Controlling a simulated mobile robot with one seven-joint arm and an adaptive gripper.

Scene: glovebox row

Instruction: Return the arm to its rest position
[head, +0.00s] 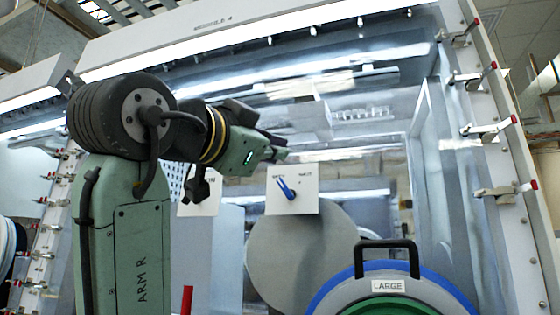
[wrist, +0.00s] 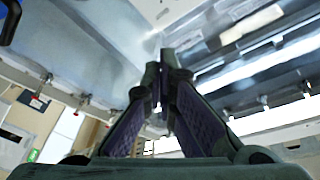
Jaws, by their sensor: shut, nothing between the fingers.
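My arm rises at the left of the head view, and its gripper (head: 277,148) points right, raised in front of the glovebox window (head: 350,135). In the wrist view the two fingers of my gripper (wrist: 166,62) come together at the tips, with nothing held between them. In the head view the gripper is small and partly dark against the glass. I cannot tell how far its tips are from the window.
A blue-handled switch (head: 286,188) on a white plate is just below my gripper. A round port door labelled LARGE (head: 388,286), with a black handle, is at the lower right. Red-tipped clamps (head: 490,128) line the right frame. A red rod (head: 187,300) stands low beside my arm.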

